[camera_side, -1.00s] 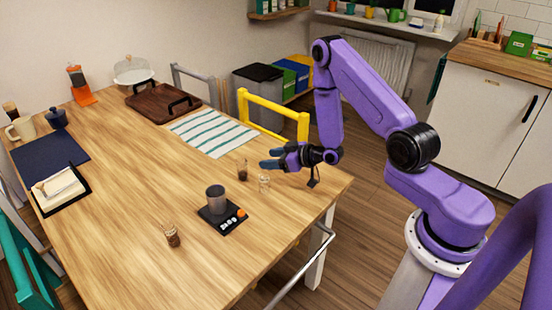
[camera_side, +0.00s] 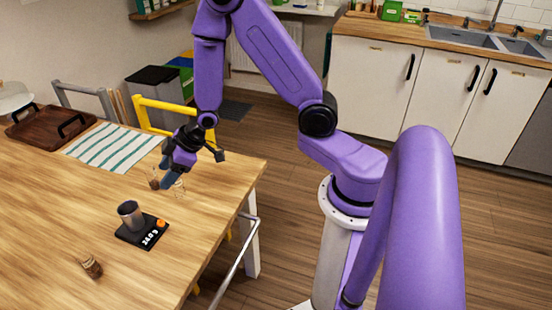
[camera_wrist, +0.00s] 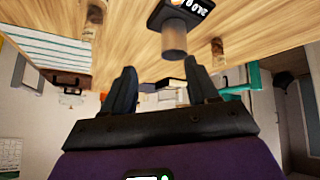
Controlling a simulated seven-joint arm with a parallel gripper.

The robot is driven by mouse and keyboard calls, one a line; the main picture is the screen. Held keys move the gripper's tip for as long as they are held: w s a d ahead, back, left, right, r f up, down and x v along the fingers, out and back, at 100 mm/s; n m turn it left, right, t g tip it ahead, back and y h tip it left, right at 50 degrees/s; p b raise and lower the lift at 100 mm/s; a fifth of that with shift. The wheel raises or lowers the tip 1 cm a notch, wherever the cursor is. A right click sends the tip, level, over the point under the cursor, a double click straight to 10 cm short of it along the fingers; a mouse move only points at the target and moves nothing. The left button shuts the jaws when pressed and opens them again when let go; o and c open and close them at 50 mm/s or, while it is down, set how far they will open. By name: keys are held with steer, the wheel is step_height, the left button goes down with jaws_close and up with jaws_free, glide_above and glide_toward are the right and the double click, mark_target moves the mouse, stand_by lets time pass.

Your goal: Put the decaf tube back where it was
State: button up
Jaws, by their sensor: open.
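In the side view, my gripper (camera_side: 168,183) is open and points down by two glass tubes near the table's far right edge. One tube (camera_side: 154,183) has brown contents; the other tube (camera_side: 179,186) looks clear and is partly hidden by a finger. A third tube (camera_side: 91,267) with brown contents stands nearer the front. I cannot read which is decaf. In the wrist view, my fingers (camera_wrist: 162,68) are apart with nothing held between them; one tube (camera_wrist: 94,20) shows upper left and another (camera_wrist: 218,53) upper right.
A striped cloth (camera_side: 112,148) and a brown tray (camera_side: 45,127) lie farther back. A yellow chair (camera_side: 180,110) stands behind the table. The table between scale and front tube is bare.

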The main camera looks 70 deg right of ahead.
steer(key=s+a+r+n+g+h, duration=0.15)
steer(key=s+r, duration=0.25)
steer(key=s, duration=0.4)
steer(key=s+a+r+n+g, duration=0.1)
steer(key=s+a+r+g, duration=0.2)
steer(key=s, duration=0.5)
steer(key=s+d+r+n+g+h, duration=0.1)
steer(key=s+d+r, duration=0.1)
steer(key=s, duration=0.5)
steer(key=s+d+r+n+g, duration=0.1)
steer(key=s+d+r, duration=0.1)
steer(key=s+r, duration=0.2)
steer(key=s, duration=0.3)
steer(key=shift+h, duration=0.35)
steer(key=shift+r, duration=0.1)
